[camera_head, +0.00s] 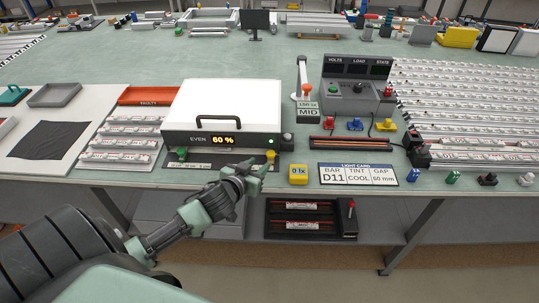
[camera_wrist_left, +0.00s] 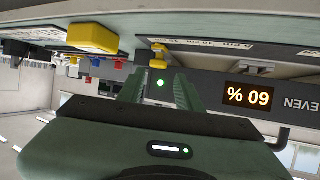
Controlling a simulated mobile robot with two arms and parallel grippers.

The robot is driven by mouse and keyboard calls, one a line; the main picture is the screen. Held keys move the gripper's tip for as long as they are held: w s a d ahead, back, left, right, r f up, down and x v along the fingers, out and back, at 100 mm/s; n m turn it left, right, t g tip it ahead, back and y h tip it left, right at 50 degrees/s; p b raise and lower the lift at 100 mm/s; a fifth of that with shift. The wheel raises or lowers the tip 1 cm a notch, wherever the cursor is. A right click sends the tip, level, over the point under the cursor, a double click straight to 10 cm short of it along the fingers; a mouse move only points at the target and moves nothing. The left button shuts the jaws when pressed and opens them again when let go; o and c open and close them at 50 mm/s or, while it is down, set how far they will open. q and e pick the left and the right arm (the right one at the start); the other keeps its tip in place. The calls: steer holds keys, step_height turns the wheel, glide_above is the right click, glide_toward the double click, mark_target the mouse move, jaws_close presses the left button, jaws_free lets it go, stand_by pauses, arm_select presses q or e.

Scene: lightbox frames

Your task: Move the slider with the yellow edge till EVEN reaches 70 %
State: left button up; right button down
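The white lightbox (camera_head: 225,108) stands at the table's front edge, and its front display (camera_head: 222,140) reads EVEN 60 %. A yellow slider knob (camera_head: 270,155) sits at the right end of the strip below the display, and a green knob (camera_head: 181,153) at the left end. My left gripper (camera_head: 256,168) is open just in front of the yellow knob. In the left wrist view, which is upside down, the yellow knob (camera_wrist_left: 158,52) lies just beyond the gap between the open fingers (camera_wrist_left: 158,85). Contact cannot be told. My right gripper is not in view.
A yellow block marked 0.1x (camera_head: 298,174) stands right of the knob, beside the light card (camera_head: 357,175). A rack of light bars (camera_head: 122,137) lies left of the lightbox. A shelf (camera_head: 310,218) with red-barred parts is under the table.

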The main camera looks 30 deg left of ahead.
mark_target(270, 154)
arm_select(q)
steer(key=shift+w+r, duration=0.2)
steer(key=shift+w, duration=0.3)
steer(key=p+x, duration=0.1)
steer(key=x, duration=0.6)
steer(key=shift+w, duration=0.2)
jaws_close()
stand_by(0.8)
